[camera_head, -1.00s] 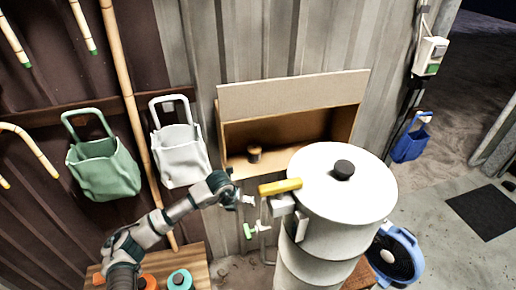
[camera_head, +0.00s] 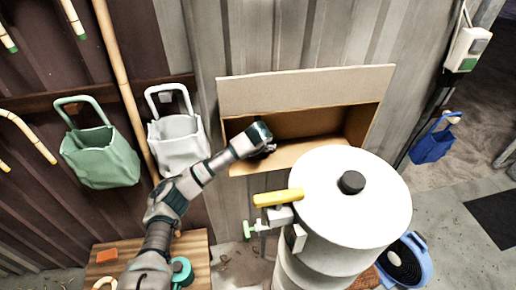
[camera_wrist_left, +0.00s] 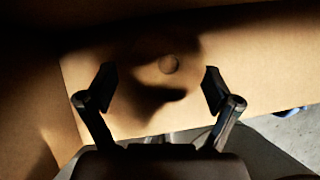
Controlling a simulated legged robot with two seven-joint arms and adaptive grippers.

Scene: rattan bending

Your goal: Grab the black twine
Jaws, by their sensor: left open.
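An open cardboard box (camera_head: 300,92) stands against the metal wall in the head view. My left gripper (camera_head: 264,152) reaches into the left part of this box. The black twine is not clearly visible in the head view; the gripper covers the spot where a small dark spool stood. In the left wrist view my left gripper (camera_wrist_left: 160,82) is open, fingers wide apart. A small round brownish shape (camera_wrist_left: 169,64) shows between and beyond the fingertips, with dark patches around it. I cannot tell whether it is the twine spool. Nothing is visibly held. My right gripper is not in view.
A white drum (camera_head: 340,225) with a black knob and yellow handle stands just right of my left arm. A wooden table (camera_head: 200,246) holds a teal spool (camera_head: 182,268) and an orange item (camera_head: 106,256). Green (camera_head: 100,155) and white (camera_head: 178,145) bags hang left.

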